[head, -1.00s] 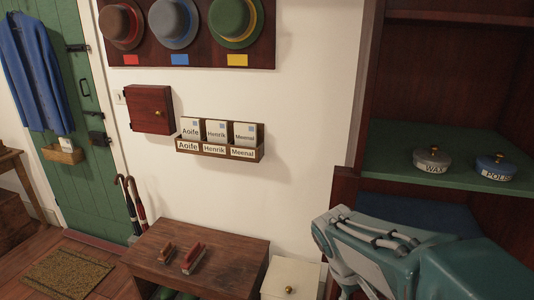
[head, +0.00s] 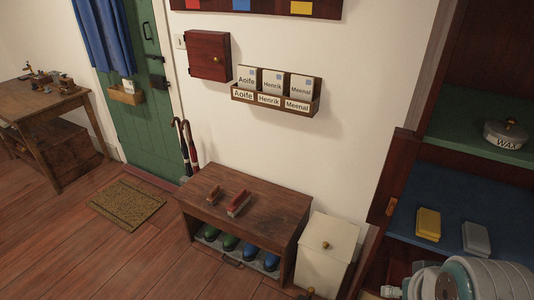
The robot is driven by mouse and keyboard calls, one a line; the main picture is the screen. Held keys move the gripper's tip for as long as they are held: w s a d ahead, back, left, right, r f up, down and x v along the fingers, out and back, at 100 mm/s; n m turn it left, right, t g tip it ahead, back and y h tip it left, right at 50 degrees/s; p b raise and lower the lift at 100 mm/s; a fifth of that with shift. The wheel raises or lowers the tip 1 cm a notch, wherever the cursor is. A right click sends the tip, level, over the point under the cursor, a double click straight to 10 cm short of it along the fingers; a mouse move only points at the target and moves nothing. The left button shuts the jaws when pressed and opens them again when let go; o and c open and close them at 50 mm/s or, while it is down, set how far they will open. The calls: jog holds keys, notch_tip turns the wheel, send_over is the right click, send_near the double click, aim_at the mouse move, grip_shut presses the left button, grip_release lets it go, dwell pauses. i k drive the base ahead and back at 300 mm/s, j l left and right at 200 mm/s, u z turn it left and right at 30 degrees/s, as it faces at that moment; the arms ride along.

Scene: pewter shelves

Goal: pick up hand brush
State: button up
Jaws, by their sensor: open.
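Two small brush-like items lie on top of the dark wooden bench (head: 270,205) in the head view. One is a small brown brush (head: 214,193), the other a longer red-topped brush (head: 239,203) to its right. Their bristles are too small to make out, and I cannot tell which one is the hand brush. Only links of my arm show at the bottom right, in front of the shelves and well apart from the bench.
Several shoes (head: 230,242) sit under the bench. A cream bin (head: 326,255) stands to its right. The shelf unit at right holds a yellow block (head: 428,223), a grey block (head: 475,238) and a wax tin (head: 505,135). The floor (head: 150,250) before the bench looks clear.

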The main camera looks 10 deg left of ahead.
aim_at(239, 202)
jog(key=i+j, duration=0.2)
jog(key=j, duration=0.2)
jog(key=i+j+z, duration=0.15)
jog(key=j, duration=0.3)
jog(key=i+j, duration=0.25)
jog(key=j, duration=0.15)
jog(key=i+j+z, duration=0.1)
jog(key=j, duration=0.35)
jog(key=i+j+z, duration=0.1)
jog(key=i+j, duration=0.15)
jog(key=j, duration=0.2)
jog(key=i+j, duration=0.15)
jog(key=j, duration=0.3)
jog(key=i+j+z, duration=0.1)
jog(key=j, duration=0.4)
jog(key=i+j+z, duration=0.1)
jog(key=j, duration=0.35)
jog(key=i, duration=0.1)
